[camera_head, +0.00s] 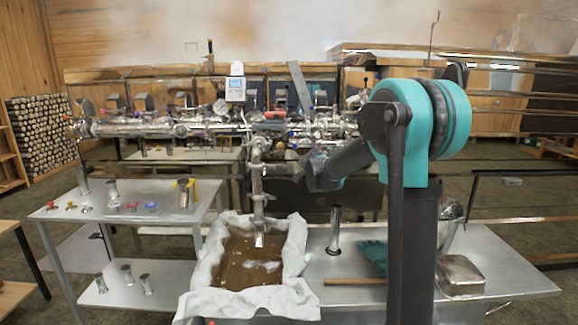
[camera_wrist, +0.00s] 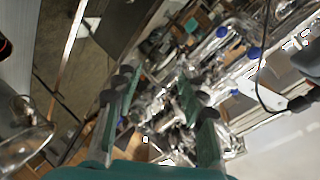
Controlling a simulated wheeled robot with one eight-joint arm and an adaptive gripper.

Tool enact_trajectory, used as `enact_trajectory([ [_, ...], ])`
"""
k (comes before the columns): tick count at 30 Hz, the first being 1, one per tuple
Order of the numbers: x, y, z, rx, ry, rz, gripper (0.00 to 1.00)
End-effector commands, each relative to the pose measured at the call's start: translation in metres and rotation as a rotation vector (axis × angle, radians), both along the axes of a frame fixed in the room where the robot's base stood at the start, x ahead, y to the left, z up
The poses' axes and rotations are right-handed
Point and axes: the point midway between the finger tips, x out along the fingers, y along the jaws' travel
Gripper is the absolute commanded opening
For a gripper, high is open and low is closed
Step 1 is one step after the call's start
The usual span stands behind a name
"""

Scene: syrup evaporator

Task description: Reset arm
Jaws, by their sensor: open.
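My gripper (camera_wrist: 160,95) shows in the wrist view with its two green-padded fingers spread apart and nothing between them. Past the fingers lie shiny metal pipes and fittings, blurred and seen at a slant. In the head view my teal and dark arm rises at the right of centre, and its dark forearm reaches left toward the pipework. I cannot make out the fingertips clearly there.
A cloth-lined basin of brown liquid (camera_head: 248,262) stands under the metal spout (camera_head: 258,185). A metal cylinder (camera_head: 334,230), a green cloth (camera_head: 373,255) and a metal box (camera_head: 461,273) stand on the steel table (camera_head: 519,281). A side table (camera_head: 107,203) holds small fittings.

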Motion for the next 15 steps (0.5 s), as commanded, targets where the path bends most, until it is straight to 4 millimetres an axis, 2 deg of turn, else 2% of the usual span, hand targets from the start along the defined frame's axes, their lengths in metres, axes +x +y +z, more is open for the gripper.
enact_trajectory([
  [1, -0.028, -0.019, -0.012, -0.059, 0.055, -0.003, 0.41],
  [5, -0.098, -0.054, -0.048, -0.224, 0.218, 0.035, 0.41],
  [6, -0.121, -0.063, -0.06, -0.27, 0.27, 0.057, 0.41],
  [10, -0.199, -0.084, -0.101, -0.409, 0.438, 0.163, 0.41],
  [15, -0.303, -0.095, -0.156, -0.553, 0.631, 0.37, 0.41],
])
